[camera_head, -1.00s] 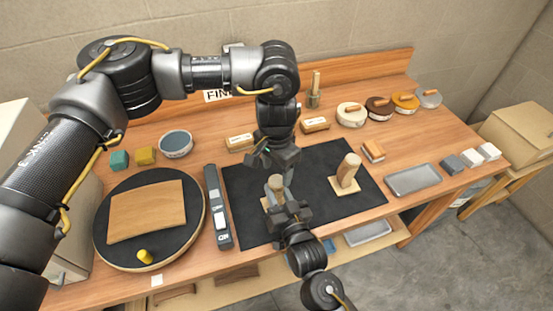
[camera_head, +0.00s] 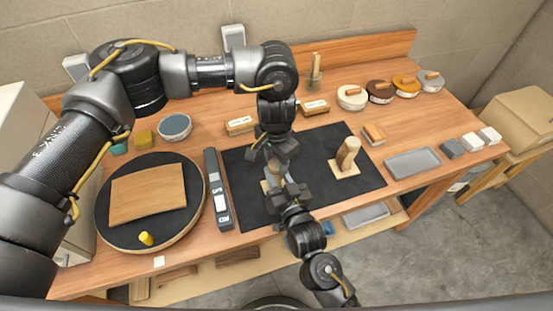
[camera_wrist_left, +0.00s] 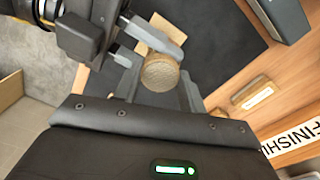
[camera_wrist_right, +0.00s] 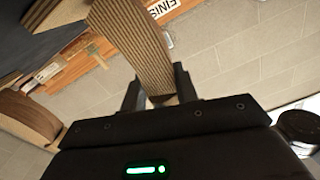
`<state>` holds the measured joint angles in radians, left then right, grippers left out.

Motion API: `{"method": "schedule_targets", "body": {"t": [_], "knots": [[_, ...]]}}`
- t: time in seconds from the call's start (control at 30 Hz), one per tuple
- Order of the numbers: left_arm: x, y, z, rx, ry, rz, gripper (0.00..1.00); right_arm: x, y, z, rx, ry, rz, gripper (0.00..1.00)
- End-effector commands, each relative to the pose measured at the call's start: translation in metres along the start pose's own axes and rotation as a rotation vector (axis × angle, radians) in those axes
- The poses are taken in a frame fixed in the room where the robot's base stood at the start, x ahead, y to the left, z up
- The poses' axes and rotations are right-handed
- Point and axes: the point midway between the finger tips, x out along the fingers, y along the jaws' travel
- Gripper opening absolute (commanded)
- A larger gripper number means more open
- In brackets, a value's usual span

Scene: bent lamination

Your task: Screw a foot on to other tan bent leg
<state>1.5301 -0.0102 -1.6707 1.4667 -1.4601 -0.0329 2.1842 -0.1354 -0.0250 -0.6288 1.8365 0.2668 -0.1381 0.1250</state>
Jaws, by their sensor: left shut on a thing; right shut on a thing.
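One tan bent leg (camera_head: 273,173) stands on a light base plate on the black mat (camera_head: 300,150), mostly hidden between my grippers. In the right wrist view its layered strip (camera_wrist_right: 133,45) is between the fingers of my right gripper (camera_head: 283,190), which is shut on it. My left gripper (camera_head: 272,160) comes from above and is shut on a round tan end piece (camera_wrist_left: 160,73). I cannot tell whether this piece is a separate foot or the leg's own end. The other tan bent leg (camera_head: 347,155) stands on its plate to the right, untouched.
A turntable (camera_head: 110,235) with a curved wood panel (camera_head: 147,193) is at left, beside a grey tool strip (camera_head: 217,190). Small wooden blocks (camera_head: 240,125) and round tins (camera_head: 351,97) line the back. A grey tray (camera_head: 413,163) lies right. The mat's right part has room.

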Motion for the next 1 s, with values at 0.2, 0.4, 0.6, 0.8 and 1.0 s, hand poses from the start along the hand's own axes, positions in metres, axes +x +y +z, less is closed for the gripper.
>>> {"method": "schedule_targets", "body": {"t": [0.2,0.4,0.6,0.8,1.0], "knots": [[0.0002,0.0003,0.0,0.115,0.0,0.001,0.13,-0.0003,0.0008,0.0019,-0.002,-0.005,0.002,0.0],[0.0004,0.0003,0.0,0.451,0.0,0.001,0.13,-0.0003,0.0008,0.0019,-0.002,-0.005,0.002,0.0],[0.0005,0.0004,0.0001,0.571,0.0,0.001,0.13,-0.0003,0.0008,0.0019,-0.002,-0.005,0.002,0.0],[0.0005,0.0005,0.0001,0.569,0.0,0.001,0.13,-0.0003,0.0009,0.0019,-0.002,-0.005,0.002,0.0],[0.0005,0.0005,0.0,0.568,0.0,0.001,0.62,-0.0003,0.0009,0.0019,-0.002,-0.005,0.002,0.0]]}}
